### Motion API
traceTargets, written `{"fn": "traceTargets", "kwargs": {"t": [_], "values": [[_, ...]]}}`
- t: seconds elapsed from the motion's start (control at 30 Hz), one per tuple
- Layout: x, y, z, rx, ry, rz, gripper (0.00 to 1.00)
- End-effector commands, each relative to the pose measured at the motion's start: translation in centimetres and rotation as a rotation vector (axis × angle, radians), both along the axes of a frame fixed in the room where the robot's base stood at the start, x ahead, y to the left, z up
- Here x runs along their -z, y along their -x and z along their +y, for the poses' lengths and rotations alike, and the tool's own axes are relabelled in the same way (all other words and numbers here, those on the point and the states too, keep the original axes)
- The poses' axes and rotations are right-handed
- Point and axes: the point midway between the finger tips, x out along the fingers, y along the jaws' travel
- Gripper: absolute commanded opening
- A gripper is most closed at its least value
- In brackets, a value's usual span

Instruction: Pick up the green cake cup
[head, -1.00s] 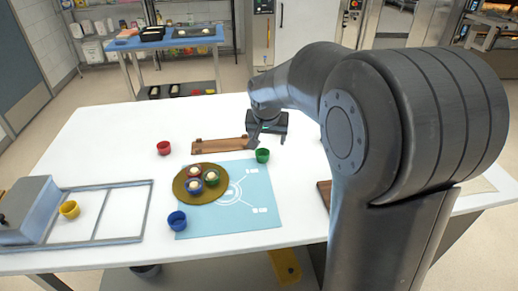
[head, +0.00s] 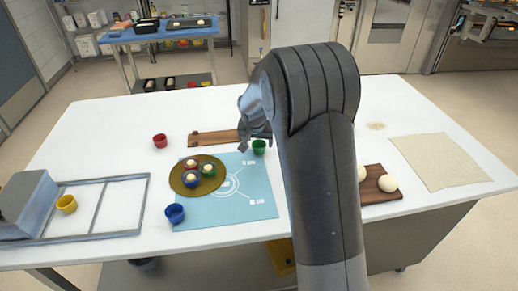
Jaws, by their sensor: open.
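An empty-looking green cake cup (head: 259,147) stands upright at the back right edge of the light blue mat (head: 235,208). My gripper (head: 255,142) is open and sits just behind and above this cup, partly overlapping its view; I cannot tell whether they touch. One finger shows to the left of the cup, and my arm hides part of the right side. Another green cup (head: 210,171) stands on the round gold plate (head: 178,184) with a pale ball in it, beside a red cup (head: 191,164) and a blue cup (head: 191,182), also filled.
A red cup (head: 160,140), a blue cup (head: 175,213) and a yellow cup (head: 67,204) stand apart. A wooden board (head: 205,139) lies behind the mat. A grey metal frame (head: 140,205) is at left. Dough balls (head: 388,183) and a cloth (head: 440,162) lie at right.

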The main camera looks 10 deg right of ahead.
Motion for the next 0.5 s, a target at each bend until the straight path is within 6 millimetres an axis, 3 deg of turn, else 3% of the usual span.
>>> {"fn": "traceTargets", "kwargs": {"t": [0.2, 0.5], "values": [[2.7, -1.2, -0.6, 0.002, 0.001, 0.002, 0.7], [3.1, -1.4, -0.7, 0.001, 0.0, 0.0, 0.7]]}}
